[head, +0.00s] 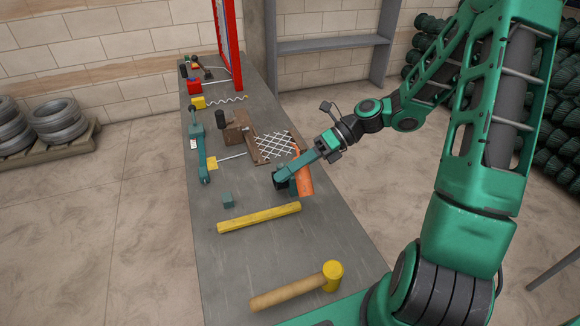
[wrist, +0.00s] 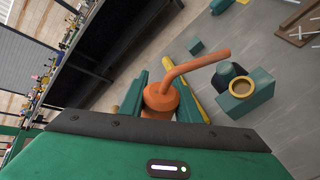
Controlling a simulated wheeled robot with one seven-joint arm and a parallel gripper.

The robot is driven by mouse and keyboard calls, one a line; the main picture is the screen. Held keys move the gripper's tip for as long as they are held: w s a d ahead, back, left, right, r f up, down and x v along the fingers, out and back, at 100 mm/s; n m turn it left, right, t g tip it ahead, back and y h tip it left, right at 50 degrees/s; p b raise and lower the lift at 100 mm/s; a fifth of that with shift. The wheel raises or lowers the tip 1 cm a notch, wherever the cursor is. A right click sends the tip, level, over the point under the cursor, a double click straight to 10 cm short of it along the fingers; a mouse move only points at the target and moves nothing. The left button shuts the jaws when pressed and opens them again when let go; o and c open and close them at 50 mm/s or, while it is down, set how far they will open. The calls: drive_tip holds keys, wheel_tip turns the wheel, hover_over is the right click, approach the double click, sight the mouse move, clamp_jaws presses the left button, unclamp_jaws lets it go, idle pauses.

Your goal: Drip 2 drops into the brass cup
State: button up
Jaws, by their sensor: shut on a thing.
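An orange oil can (wrist: 160,103) with a long bent spout is held between the two green fingers of my gripper (wrist: 163,97) in the wrist view. Its spout reaches up and right, with the tip near the brass cup in the picture. The brass cup (wrist: 242,86) is a round open ring on a teal block (wrist: 250,98), to the right of the can. I cannot tell how far the tip is above the cup. In the head view, the orange can (head: 305,182) hangs at the end of my arm; the cup's opening is hidden there.
A yellow bar (head: 259,217) and a small teal cube (head: 228,200) lie on the grey bench (head: 222,270). A yellow-headed mallet (head: 332,275) lies at the near end. A wire-mesh board (head: 272,147) and a teal lever tool (head: 199,146) lie farther back.

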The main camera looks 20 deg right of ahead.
drive_tip(key=shift+r, duration=1.75)
drive_tip(key=n+t, duration=0.5)
drive_tip(key=shift+n+t, duration=0.4)
